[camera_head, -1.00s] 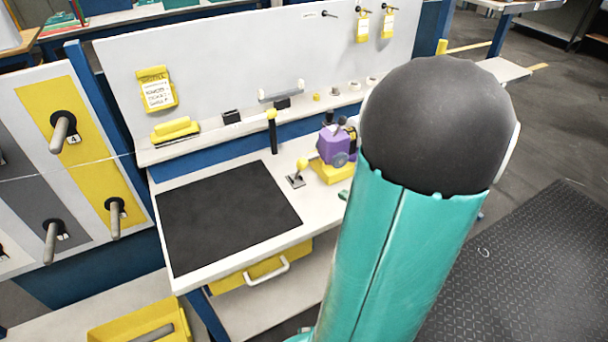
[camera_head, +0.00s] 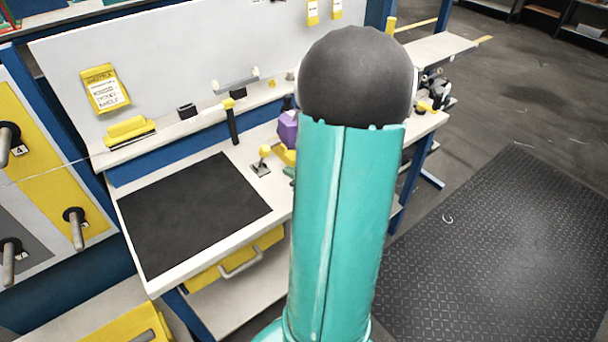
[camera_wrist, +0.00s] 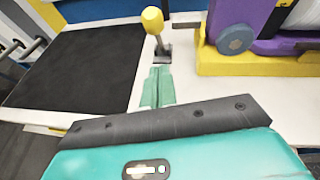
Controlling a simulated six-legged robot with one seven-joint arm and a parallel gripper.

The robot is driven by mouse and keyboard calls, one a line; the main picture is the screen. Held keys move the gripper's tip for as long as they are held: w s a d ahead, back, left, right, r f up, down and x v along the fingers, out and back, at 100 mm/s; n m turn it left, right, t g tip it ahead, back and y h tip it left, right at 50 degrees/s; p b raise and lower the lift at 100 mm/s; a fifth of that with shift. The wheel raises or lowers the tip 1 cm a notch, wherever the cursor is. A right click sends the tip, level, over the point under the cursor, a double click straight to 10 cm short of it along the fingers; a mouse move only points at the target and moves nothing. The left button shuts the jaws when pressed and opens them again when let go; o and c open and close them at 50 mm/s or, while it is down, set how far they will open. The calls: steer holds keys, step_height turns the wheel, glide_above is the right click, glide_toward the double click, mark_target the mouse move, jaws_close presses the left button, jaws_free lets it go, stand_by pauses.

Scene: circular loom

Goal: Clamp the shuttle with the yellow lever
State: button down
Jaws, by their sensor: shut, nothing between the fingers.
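The yellow lever (camera_wrist: 153,20) has a yellow knob on a short stem and a dark foot plate on the white bench. It shows in the head view (camera_head: 265,150), between the black mat and the purple body. The purple body (camera_wrist: 265,20), seemingly the shuttle, sits on a yellow base (camera_wrist: 250,64) with a grey disc on its side. In the head view my arm hides most of the purple body (camera_head: 287,128). My gripper (camera_wrist: 158,72) is shut and empty, its green fingers just on the near side of the lever's foot in the wrist view. Whether they touch it I cannot tell.
A black mat (camera_head: 190,215) covers the bench's left part. A black post with a yellow top (camera_head: 230,120) stands behind the lever. A yellow drawer (camera_head: 235,262) is under the front edge. Pegs on a panel (camera_head: 75,230) stand at left. Open floor lies at right.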

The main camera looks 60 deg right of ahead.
mark_target(269, 150)
steer(key=w, duration=0.4)
steer(key=shift+w+d+r, duration=0.15)
steer(key=shift+w+d, duration=0.05)
steer(key=shift+d, duration=0.05)
steer(key=shift+w+r, duration=0.3)
steer(key=shift+w, duration=0.35)
steer(key=shift+d, duration=0.1)
steer(key=shift+w+d+r+g+y, duration=0.15)
steer(key=shift+w+r+g, duration=0.35)
steer(key=shift+w+g, duration=0.1)
steer(key=shift+w+d+r+g+y, duration=0.1)
steer(key=shift+w+r+g+y, duration=0.05)
steer(key=shift+w+r+g, duration=0.4)
steer(key=w+g, duration=0.2)
steer(key=w+d+r+g, duration=0.1)
steer(key=shift+r+y, duration=0.1)
steer(key=shift+y, duration=0.3)
steer(key=shift+m+g, duration=0.3)
steer(key=shift+g, duration=0.65)
steer(key=w, duration=0.1)
steer(key=w+d, duration=0.1)
steer(key=w, duration=0.3)
steer(key=shift+d+r, duration=0.25)
steer(key=shift+d, duration=0.05)
